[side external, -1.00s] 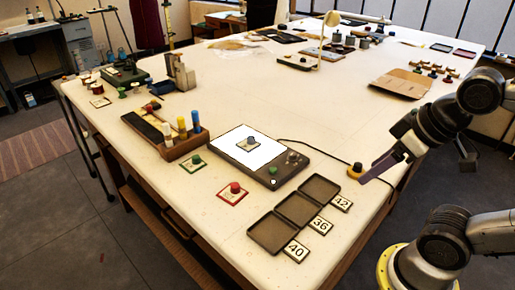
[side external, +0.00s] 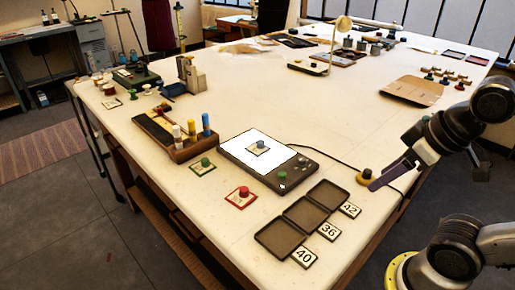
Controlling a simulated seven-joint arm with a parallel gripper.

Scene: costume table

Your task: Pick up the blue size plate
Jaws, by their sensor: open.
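The blue size plate (side external: 258,148) is a small square card with a blue knob. It lies on the lit white face of a dark light pad (side external: 240,166) near the middle of the table. My gripper (side external: 378,184) is open and empty above the table's right edge, well to the right of the plate. Its fingers are seen from the side, and the gap between them is hard to make out. A green-knobbed plate (side external: 202,168) and a red-knobbed plate (side external: 240,197) lie on the table left of and in front of the pad.
Three shallow dark trays (side external: 305,214) with cards 40, 36 and 42 line the front right edge. A wooden rack (side external: 180,150) with tubes stands left of the pad. A cable runs behind the pad. The table centre is clear.

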